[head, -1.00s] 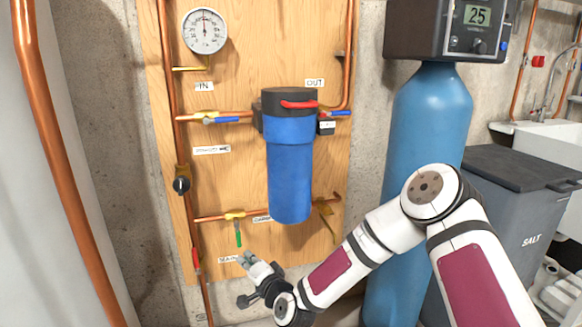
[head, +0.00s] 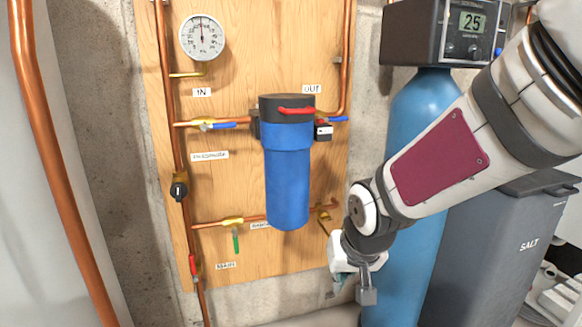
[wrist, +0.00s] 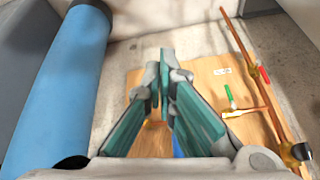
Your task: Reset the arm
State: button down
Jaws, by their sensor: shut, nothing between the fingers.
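My gripper (head: 340,288) hangs low in the head view, right of the wooden panel's lower part and in front of the blue tank's left side. In the wrist view my gripper (wrist: 164,75) shows its two teal fingers with the tips together and nothing between them. It touches nothing that I can see. My arm reaches in from the upper right and bends down at the wrist. In the head view the fingers are small and partly hidden by the wrist.
A wooden panel (head: 222,260) carries copper pipes, a gauge (head: 202,37), a blue filter housing (head: 287,185) and a green-handled valve (head: 236,240). The blue tank (head: 425,115) and grey salt bin (head: 470,260) stand right, close behind my arm. Space before the panel's left is free.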

jog(key=s+d+r+g, duration=0.2)
jog(key=s+d+r, duration=0.1)
jog(key=s, duration=0.8)
jog(key=s+d+r+m+g+h, duration=0.1)
jog(key=s+d+r, duration=0.15)
jog(key=s, duration=0.75)
jog(key=s+d+r+g, duration=0.2)
jog(key=s+d+r, duration=0.15)
jog(key=s, duration=0.75)
notch_tip(320, 180, up, 34)
jog(key=d+t+p, duration=0.1)
jog(key=t+p, duration=0.3)
jog(key=p, duration=2.9)
jog(key=shift+w+f, duration=0.2)
jog(key=shift+w, duration=0.2)
